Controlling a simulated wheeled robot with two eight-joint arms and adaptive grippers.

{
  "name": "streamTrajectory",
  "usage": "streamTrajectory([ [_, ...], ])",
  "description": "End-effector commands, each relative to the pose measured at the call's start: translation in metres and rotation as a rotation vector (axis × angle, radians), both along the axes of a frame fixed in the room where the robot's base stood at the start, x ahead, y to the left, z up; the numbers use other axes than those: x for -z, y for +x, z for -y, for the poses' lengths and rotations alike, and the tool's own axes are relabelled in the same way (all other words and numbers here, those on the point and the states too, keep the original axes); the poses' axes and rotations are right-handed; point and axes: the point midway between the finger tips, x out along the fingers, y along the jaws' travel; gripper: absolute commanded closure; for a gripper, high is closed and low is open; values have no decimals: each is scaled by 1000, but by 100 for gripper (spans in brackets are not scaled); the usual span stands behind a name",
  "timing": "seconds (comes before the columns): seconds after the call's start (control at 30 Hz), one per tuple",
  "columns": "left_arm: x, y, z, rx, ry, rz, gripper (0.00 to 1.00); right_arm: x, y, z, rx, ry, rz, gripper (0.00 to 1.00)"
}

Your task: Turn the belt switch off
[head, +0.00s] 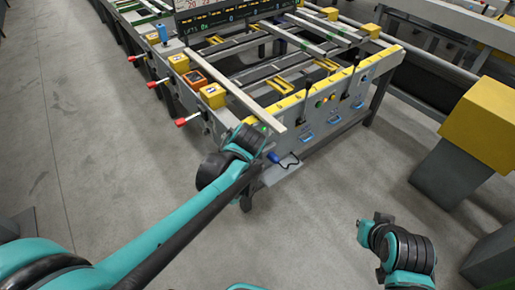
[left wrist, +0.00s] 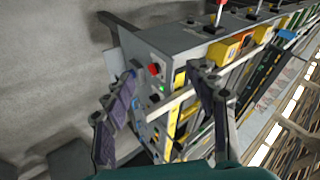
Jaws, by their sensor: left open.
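The runout table's corner panel (left wrist: 148,50) lies ahead of my left gripper in the left wrist view. It carries a red knob (left wrist: 155,70) and a small lit green lamp (left wrist: 163,88). I cannot tell for sure which control is the belt switch. My left gripper (left wrist: 162,76) is open, its two fingers spread on either side of the knob in the picture, with nothing seen between them. In the head view its fingers are hidden behind my wrist at the table's near corner. My right gripper (head: 364,230) is low at the right, away from the table; its jaws are unclear.
The table's front panel (head: 345,110) has black levers, small buttons and blue handles. Yellow boxes (head: 213,95) and red-tipped levers (head: 181,122) line its left side. A yellow-topped post (head: 485,110) stands right. The floor between is clear.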

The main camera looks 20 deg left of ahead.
Motion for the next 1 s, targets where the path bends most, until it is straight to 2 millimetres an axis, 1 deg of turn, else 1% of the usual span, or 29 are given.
streamTrajectory([
  [0.03, 4, 24, 1, 32, 71, -15, 43, -2, 0, 0, 0, 0, 0, 100],
  [0.2, 27, 89, 3, 128, 328, -63, 43, -5, 0, 0, 0, 0, 0, 100],
  [0.27, 39, 109, 6, 156, 417, -81, 43, -6, 0, 0, 0, 0, 0, 100],
  [0.3, 47, 122, 8, 176, 478, -91, 43, -6, 0, 0, 0, 0, 0, 100],
  [0.37, 61, 140, 12, 200, 568, -108, 43, -7, 0, 0, 0, 0, 0, 100],
  [0.4, 71, 150, 16, 216, 627, -118, 43, -8, 0, 0, 0, 0, 0, 100],
  [0.47, 87, 164, 21, 236, 717, -135, 43, -9, 0, 0, 0, 0, 0, 100],
  [0.5, 98, 171, 26, 249, 777, -144, 43, -10, 0, 0, 0, 0, 0, 100],
  [0.57, 116, 180, 32, 264, 866, -159, 43, -11, 0, 0, 0, 0, 0, 100],
  [0.6, 128, 184, 37, 273, 925, -169, 43, -12, 0, 0, 0, 0, 0, 100],
  [0.7, 159, 189, 49, 287, 1065, -192, 43, -13, 0, 0, 0, 0, 0, 100],
  [0.83, 192, 184, 60, 291, 1216, -215, 43, -15, 0, 0, 0, 0, 0, 100],
  [0.9, 206, 180, 64, 290, 1278, -224, 43, -15, 0, 0, 0, 0, 0, 100],
  [1.0, 219, 173, 69, 287, 1338, -234, 43, -16, 0, 0, 0, 0, 0, 100],
])
